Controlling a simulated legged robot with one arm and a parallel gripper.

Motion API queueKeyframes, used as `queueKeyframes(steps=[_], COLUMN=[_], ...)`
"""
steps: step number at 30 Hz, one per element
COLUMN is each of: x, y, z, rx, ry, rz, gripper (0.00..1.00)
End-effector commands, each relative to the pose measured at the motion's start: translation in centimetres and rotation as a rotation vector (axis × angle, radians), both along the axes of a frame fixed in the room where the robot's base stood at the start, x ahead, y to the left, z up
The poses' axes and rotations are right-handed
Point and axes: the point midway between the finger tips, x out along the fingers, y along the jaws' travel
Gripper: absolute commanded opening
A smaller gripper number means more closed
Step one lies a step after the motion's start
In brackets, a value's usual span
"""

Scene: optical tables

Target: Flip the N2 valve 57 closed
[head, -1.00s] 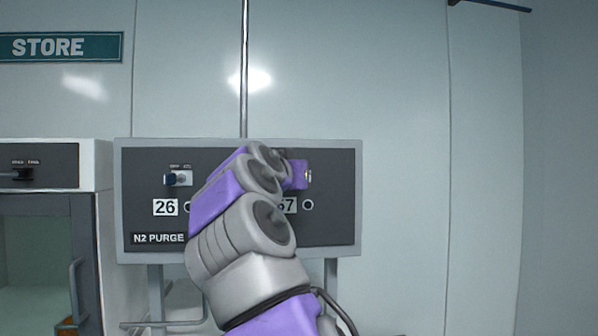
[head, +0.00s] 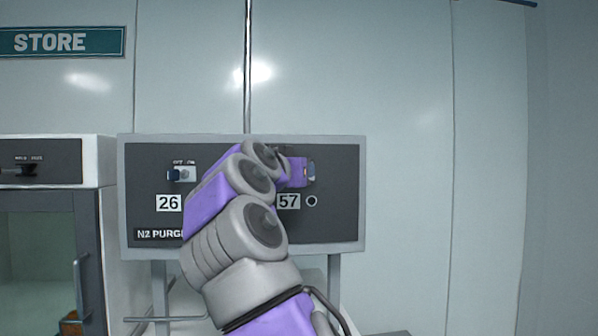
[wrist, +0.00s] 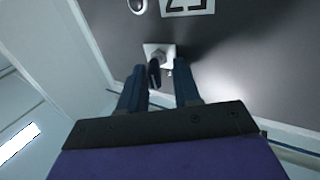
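In the head view my gripper (head: 309,171) covers most of this valve, just above the 57 label (head: 288,201). In the wrist view my gripper (wrist: 158,72) is open at the valve, one finger on each side of the lever. The lever lies closer to the left finger; I cannot tell whether they touch.
A round port (head: 311,201) is right of the 57 label. A glass-fronted cabinet (head: 45,250) stands at the left. The wall at right is clear.

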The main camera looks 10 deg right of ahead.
Motion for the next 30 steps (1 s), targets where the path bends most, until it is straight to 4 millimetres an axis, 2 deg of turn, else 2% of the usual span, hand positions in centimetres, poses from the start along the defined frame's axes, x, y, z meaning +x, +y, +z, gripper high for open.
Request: queueKeyframes(steps=[11,16,23,30], x=[-0.1,-0.9,-3.9,-8.3], y=[-0.1,0.4,2.3,5.2], z=[0.1,0.1,-0.1,-0.1], rx=[0.000,-0.001,-0.002,-0.003], ry=[-0.001,-0.003,-0.003,-0.004], rz=[-0.001,-0.001,0.000,0.001], gripper=[0.37,0.37,0.37,0.37])
